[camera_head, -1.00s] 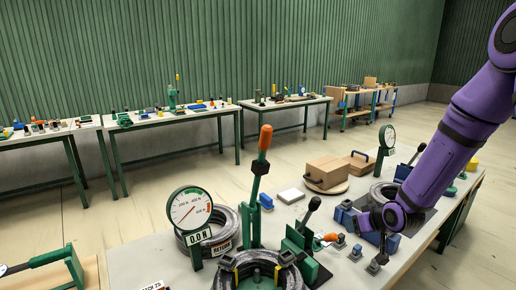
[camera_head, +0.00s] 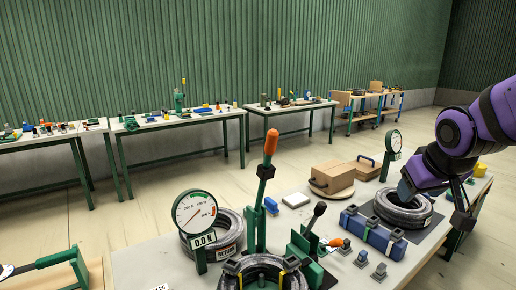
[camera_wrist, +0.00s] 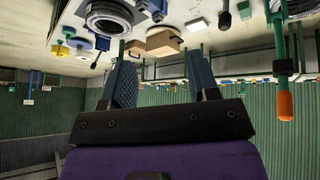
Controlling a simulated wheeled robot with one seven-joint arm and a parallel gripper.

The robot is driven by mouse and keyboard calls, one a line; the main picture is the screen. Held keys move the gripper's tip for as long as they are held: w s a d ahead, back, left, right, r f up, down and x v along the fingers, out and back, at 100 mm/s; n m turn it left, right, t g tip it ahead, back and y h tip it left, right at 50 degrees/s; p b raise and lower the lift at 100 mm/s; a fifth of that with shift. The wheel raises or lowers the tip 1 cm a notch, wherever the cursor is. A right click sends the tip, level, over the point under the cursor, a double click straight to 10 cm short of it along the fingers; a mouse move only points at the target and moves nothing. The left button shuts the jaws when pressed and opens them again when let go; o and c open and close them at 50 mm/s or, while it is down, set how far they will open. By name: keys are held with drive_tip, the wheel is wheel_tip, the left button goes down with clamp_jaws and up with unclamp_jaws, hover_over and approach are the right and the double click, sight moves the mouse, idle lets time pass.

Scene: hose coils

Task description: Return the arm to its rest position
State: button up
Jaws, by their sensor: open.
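My purple arm comes in from the right in the head view, and its gripper (camera_head: 432,190) is over the right part of the workbench (camera_head: 140,262), near a dark hose coil (camera_head: 403,208). In the wrist view my gripper (camera_wrist: 164,85) shows two blue textured fingers spread apart with nothing between them. The wrist picture is upside down, with the bench along its top. The same coil shows there (camera_wrist: 108,20), apart from the fingers. I cannot tell from the head view how high the fingers are above the coil.
A lever with an orange handle (camera_head: 271,143) stands tall near the middle. A dial gauge (camera_head: 194,211) stands before a coil (camera_head: 228,235), and a second gauge (camera_head: 391,144) stands farther back. A cardboard box (camera_head: 331,176) and a blue cylinder (camera_head: 372,232) lie between. Open floor separates the back tables.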

drive_tip(key=s+a+r, duration=0.1)
drive_tip(key=s+r, duration=0.2)
drive_tip(key=s, duration=0.4)
drive_tip(key=s+a+r+g+y, duration=0.1)
drive_tip(key=s+r, duration=0.2)
drive_tip(key=s, duration=0.5)
drive_tip(key=shift+s+m, duration=0.25)
drive_tip(key=shift+m, duration=0.15)
